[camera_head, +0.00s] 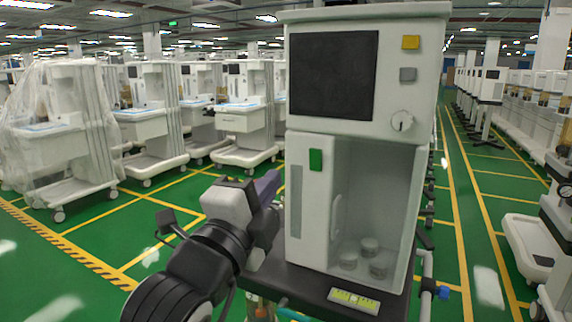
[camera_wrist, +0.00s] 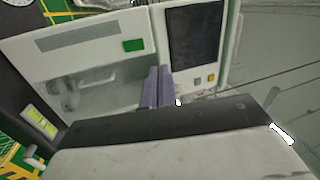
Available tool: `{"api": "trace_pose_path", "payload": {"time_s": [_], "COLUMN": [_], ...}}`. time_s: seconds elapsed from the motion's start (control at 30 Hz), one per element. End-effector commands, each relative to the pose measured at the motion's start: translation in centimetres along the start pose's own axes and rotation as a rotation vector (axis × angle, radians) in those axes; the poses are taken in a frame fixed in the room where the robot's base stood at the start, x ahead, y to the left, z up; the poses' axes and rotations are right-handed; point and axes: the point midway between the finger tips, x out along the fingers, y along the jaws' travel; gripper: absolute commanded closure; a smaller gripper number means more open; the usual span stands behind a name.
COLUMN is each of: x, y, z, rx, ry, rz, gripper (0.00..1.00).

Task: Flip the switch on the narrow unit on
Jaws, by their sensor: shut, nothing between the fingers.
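The narrow unit (camera_head: 300,215) is a white cabinet with a dark screen at the top. Right of the screen are a yellow square (camera_head: 410,42), a grey square (camera_head: 407,74) and a round white knob (camera_head: 402,121) with a dark mark. A green rectangle (camera_head: 316,160) is on the lower front; it also shows in the wrist view (camera_wrist: 134,45). I cannot tell which of these is the switch. My gripper (camera_head: 270,184) has purple fingers, shut and empty, left of the unit's front. In the wrist view the fingers (camera_wrist: 158,88) overlap the unit's front; contact is unclear.
The unit stands on a dark shelf (camera_head: 310,285) with a yellow-green label (camera_head: 354,300). Several small round containers (camera_head: 370,247) sit in its lower bay. White carts (camera_head: 243,118) stand behind on the left, one under plastic. A green floor aisle runs on the right.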

Motion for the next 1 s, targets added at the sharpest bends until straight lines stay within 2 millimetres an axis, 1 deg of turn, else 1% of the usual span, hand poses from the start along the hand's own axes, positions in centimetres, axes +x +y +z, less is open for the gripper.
{"api": "trace_pose_path", "payload": {"time_s": [0.03,0.1,0.2,0.63,0.87,0.97,1.0], "x": [0.1,0.2,0.2,0.6,2.2,3.2,4.0], "y": [1.0,1.9,2.4,2.2,2.0,2.1,2.1], "z": [-0.5,-1.0,-1.3,-1.3,-1.4,-1.5,-1.5], "rx": [0.029,0.059,0.08,0.079,0.075,0.075,0.073], "ry": [0.014,0.03,0.04,0.041,0.042,0.043,0.043], "rz": [0.034,0.072,0.096,0.098,0.1,0.101,0.101], "gripper": [1.0,1.0,1.0,1.0,1.0,1.0,1.0]}}
